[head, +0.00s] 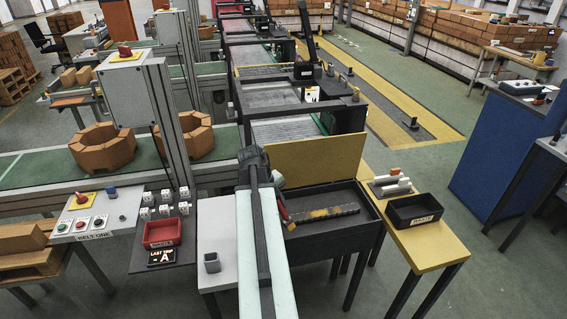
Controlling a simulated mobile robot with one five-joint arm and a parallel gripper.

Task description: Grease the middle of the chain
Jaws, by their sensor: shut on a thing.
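The chain (347,210) is a dark strip lying across the floor of an open black box (366,229). Its middle stretch shows yellow-orange patches; I cannot tell whether this is grease. My gripper (279,187) is at the left side of the box, partly hidden by my own arm. It is shut on a slim tool with a red part (283,212), which points down towards the left end of the chain. The tool's tip is small and dark, and I cannot tell whether it touches the chain.
A yellow panel (318,158) stands upright behind the box. A yellow table (430,247) to the right holds a small black bin (413,210) and a rack of white pieces (391,184).

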